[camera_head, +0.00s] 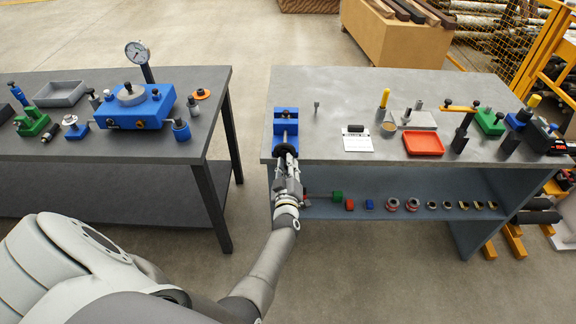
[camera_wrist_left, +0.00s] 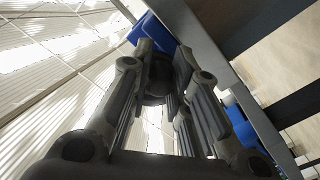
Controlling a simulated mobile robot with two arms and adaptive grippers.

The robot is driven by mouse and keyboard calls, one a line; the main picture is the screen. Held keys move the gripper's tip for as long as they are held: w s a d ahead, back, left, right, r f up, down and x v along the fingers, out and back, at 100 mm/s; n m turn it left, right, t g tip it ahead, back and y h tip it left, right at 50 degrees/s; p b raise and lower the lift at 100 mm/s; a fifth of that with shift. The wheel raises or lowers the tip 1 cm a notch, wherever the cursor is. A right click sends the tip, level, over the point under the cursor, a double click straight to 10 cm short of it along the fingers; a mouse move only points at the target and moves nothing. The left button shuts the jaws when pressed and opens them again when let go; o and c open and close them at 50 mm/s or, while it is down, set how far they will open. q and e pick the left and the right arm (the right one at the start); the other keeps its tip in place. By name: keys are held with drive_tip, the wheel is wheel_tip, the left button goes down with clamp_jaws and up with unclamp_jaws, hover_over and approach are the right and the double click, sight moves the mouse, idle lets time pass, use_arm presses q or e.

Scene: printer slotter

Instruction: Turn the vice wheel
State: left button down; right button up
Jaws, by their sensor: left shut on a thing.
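The blue vice (camera_head: 286,125) stands at the left front corner of the right-hand workbench. Its dark round wheel (camera_head: 286,150) faces me at the bench's front edge. My left gripper (camera_head: 287,164) reaches up to the wheel from the front and is shut on it. In the left wrist view the fingers (camera_wrist_left: 160,85) close around the dark wheel, with blue parts of the vice (camera_wrist_left: 150,32) behind. The fingers hide much of the wheel. My right gripper is not in view.
The workbench (camera_head: 350,90) holds a red tray (camera_head: 424,143), a clipboard (camera_head: 357,139) and several tools to the right. Several small parts stand on its lower shelf (camera_head: 335,208). Another table (camera_head: 205,90) with a blue fixture (camera_head: 135,112) is at left, across a floor gap.

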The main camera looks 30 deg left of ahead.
use_arm(q)
drive_tip(key=shift+f, duration=0.15)
drive_tip(key=c, duration=1.3)
unclamp_jaws()
